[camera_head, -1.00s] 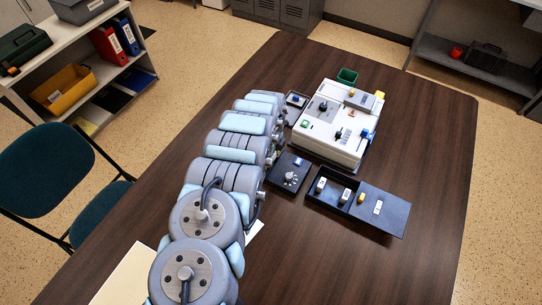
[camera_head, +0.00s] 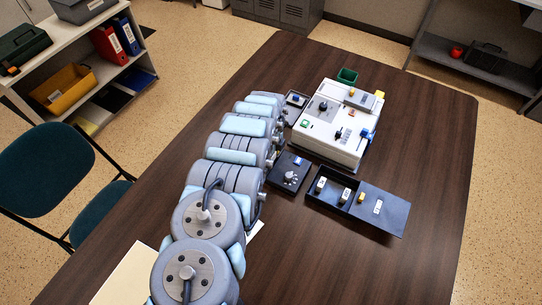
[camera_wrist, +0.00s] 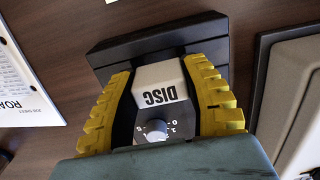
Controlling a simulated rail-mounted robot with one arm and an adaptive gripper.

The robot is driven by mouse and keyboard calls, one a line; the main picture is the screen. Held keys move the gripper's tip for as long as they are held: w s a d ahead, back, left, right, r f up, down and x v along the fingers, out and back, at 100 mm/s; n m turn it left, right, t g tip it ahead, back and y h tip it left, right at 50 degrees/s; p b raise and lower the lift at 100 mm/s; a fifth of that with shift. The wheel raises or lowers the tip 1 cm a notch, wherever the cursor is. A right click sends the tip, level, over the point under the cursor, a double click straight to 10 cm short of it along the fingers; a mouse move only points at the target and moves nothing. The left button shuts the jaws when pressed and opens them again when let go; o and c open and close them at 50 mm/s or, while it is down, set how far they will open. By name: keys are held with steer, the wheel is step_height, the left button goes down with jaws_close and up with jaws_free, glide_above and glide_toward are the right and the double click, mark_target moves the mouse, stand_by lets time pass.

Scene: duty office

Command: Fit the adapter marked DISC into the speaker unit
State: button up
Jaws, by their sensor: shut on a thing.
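In the wrist view, my gripper (camera_wrist: 160,90) has its two yellow ribbed fingers closed on the sides of a pale block, the adapter marked DISC (camera_wrist: 158,80). A dark unit with a stepped edge (camera_wrist: 135,47) lies behind and under it. A dark panel with a grey dial (camera_wrist: 154,130) and white numbers shows between the fingers. This looks like the speaker unit. I cannot tell whether the adapter touches it or sits in it. In the head view my arm hides the gripper and the adapter. A small dark unit with a pale knob (camera_head: 290,178) stands right of the arm.
A white machine (camera_head: 335,128) with knobs and switches stands right of my arm. A dark tray (camera_head: 333,204) with labelled small blocks lies in front of it. A small green bin (camera_head: 347,76) stands behind. A printed sheet (camera_wrist: 28,85) lies left in the wrist view. The table's right side is clear.

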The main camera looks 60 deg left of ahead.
steer(key=shift+f+b, duration=0.45)
steer(key=shift+f, duration=0.45)
steer(key=o, duration=1.4)
steer(key=shift+r, duration=0.2)
steer(key=shift+r+p, duration=2.85)
steer(key=shift+r, duration=1)
